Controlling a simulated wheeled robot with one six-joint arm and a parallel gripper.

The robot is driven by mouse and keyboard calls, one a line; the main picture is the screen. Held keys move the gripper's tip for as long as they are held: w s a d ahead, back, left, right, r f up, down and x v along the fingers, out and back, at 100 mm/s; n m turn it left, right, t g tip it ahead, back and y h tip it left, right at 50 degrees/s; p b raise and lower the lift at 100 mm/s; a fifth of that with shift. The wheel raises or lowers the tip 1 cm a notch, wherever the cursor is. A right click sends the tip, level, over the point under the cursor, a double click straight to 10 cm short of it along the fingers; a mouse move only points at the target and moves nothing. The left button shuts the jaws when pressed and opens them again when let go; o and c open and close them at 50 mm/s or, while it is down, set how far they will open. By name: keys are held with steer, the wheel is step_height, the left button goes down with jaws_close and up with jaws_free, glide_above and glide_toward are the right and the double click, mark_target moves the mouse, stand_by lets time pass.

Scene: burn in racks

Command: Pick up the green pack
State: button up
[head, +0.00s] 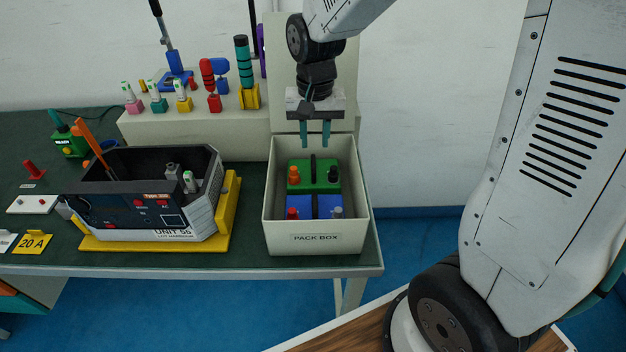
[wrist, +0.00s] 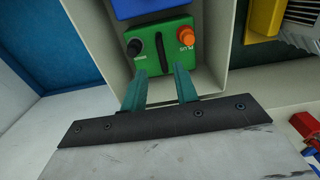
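The green pack (head: 320,178) sits in the pack box (head: 316,240), behind a blue pack (head: 315,206). It has an orange knob, a black knob and a dark upright handle between them. My gripper (head: 315,141) is above the back part of the box, with its two teal fingers apart and nothing between them. In the wrist view the green pack (wrist: 165,48) lies just beyond the open fingertips (wrist: 160,72); I see a gap, with no clear contact. The pack's lower sides are hidden by the box walls.
A grey unit (head: 150,195) on a yellow base (head: 232,205) stands left of the box. A pale shelf (head: 200,133) with colored tools runs behind it. A tall pale panel (head: 345,100) stands behind the box. The table's front edge lies just before the box.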

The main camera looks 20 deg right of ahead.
mark_target(313, 159)
steer(key=shift+w+f, duration=0.25)
steer(key=shift+f, duration=0.25)
steer(key=f, duration=0.7)
steer(key=shift+w+d+f, duration=0.15)
steer(key=shift+w+f, duration=0.15)
steer(key=shift+w, duration=0.1)
jaws_close()
steer(key=shift+r, duration=0.1)
stand_by(0.5)
